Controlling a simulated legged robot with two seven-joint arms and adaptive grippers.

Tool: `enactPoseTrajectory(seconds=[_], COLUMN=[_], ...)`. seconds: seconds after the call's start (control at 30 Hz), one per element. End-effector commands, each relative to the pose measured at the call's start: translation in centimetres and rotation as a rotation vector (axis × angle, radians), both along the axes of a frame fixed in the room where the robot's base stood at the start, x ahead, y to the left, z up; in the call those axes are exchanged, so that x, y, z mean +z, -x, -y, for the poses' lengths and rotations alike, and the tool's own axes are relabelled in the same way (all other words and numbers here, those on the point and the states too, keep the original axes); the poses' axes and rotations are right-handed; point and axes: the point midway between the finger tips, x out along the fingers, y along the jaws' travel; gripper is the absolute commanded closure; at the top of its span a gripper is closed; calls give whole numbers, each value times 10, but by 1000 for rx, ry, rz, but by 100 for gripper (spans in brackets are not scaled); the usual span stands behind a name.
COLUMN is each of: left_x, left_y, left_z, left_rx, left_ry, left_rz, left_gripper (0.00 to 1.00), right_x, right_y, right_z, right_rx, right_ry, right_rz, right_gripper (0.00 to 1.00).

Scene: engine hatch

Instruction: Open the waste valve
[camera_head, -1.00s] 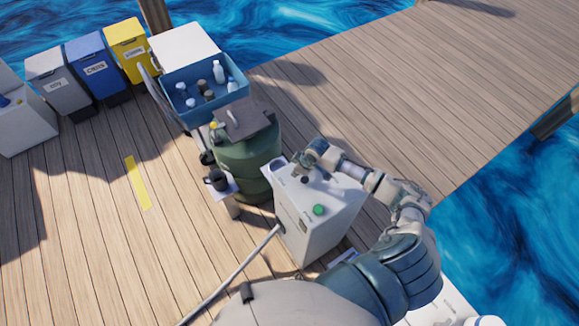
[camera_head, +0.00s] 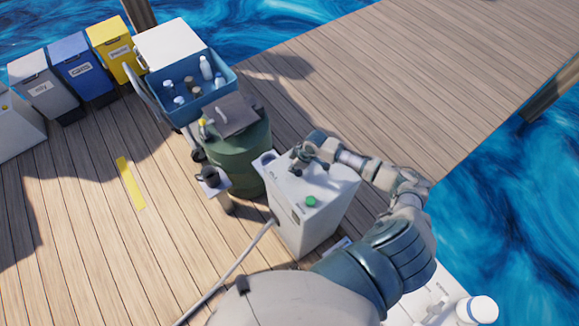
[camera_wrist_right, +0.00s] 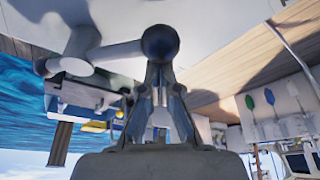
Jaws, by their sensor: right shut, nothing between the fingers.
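A white box (camera_head: 300,220) with a green round knob (camera_head: 311,201) stands on the dock. My right gripper (camera_head: 299,160) is over its top near the far left corner, by a small dark fitting that it partly hides. In the right wrist view the gripper (camera_wrist_right: 160,82) points at a grey lever (camera_wrist_right: 122,53) with a round dark ball end (camera_wrist_right: 160,42). The ball is just beyond the fingertips; I cannot tell if they touch. A grey pipe-like piece (camera_wrist_right: 70,65) joins the lever at left. This may be the waste valve. The fingers are shut and empty. My left gripper is not in view.
A green barrel (camera_head: 240,160) stands close left of the box, with a small stand (camera_head: 213,180) before it. A blue cooler (camera_head: 190,105) with bottles and several bins (camera_head: 80,70) stand behind. Water borders the dock.

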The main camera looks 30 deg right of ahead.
Motion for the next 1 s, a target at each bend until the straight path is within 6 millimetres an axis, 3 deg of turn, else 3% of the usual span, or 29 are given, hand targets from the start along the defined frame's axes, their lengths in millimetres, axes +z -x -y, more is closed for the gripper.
enactPoseTrajectory(seconds=[0.3,0.6,1.0], left_x=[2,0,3], left_y=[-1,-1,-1], left_z=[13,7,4], left_rx=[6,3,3], left_ry=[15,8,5], left_rz=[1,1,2], left_gripper=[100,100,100], right_x=[1,0,0], right_y=[12,22,26], right_z=[10,25,35], right_rx=[202,408,401], right_ry=[6,4,2], right_rz=[-2,-2,-1], right_gripper=[100,100,100])
